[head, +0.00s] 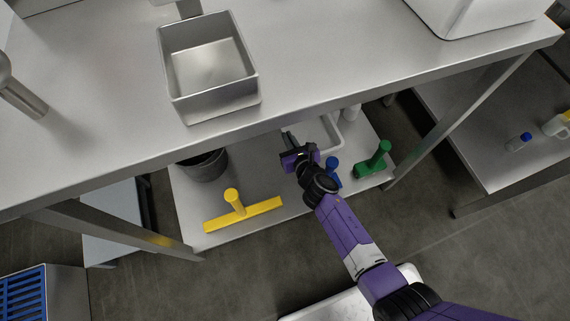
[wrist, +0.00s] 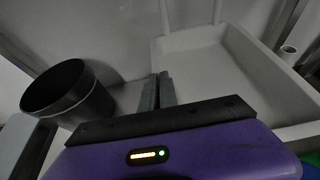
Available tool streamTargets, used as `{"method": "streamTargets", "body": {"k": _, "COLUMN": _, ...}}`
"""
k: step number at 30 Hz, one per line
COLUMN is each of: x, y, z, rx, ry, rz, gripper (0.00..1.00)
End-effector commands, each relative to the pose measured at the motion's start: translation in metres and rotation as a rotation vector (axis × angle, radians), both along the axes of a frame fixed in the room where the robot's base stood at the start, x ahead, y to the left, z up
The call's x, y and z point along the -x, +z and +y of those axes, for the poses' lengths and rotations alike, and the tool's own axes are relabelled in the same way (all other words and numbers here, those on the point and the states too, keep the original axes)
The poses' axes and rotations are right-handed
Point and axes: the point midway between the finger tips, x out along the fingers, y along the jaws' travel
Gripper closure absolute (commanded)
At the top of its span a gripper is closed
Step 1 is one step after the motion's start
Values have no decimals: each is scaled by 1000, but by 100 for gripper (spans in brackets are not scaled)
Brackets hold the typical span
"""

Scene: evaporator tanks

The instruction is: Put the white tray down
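The white tray (head: 338,134) is at the lower shelf under the steel table, partly hidden behind my gripper in the head view. In the wrist view the tray (wrist: 225,62) fills the upper right and looks empty and about level. My gripper (head: 287,138) is at the tray's left side. In the wrist view its two grey fingers (wrist: 157,91) are close together at the tray's left wall and appear shut on it. I cannot tell whether the tray's underside touches the shelf.
The lower shelf (head: 262,172) also holds a dark bucket (head: 205,166), a yellow squeegee-like tool (head: 240,210), a blue item (head: 333,170) and a green tool (head: 374,160). The tabletop (head: 315,60) overhangs the shelf and carries a steel basin (head: 212,105). A table leg (head: 440,135) stands at the right.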

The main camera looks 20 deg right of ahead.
Motion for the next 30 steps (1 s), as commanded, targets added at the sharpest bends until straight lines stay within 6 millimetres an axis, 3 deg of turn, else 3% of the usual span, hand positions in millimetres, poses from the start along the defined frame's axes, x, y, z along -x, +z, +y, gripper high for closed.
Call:
{"method": "streamTargets", "body": {"k": 1, "x": 0, "y": -17, "z": -1, "rx": 0, "ry": -1, "rz": -1, "gripper": 100}}
{"method": "streamTargets", "body": {"k": 21, "x": 0, "y": -120, "z": -1, "rx": 0, "ry": -1, "rz": -1, "gripper": 100}}
{"method": "streamTargets", "body": {"k": 30, "x": -1, "y": -138, "z": 0, "rx": 2, "ry": 1, "rz": -2, "gripper": 100}}
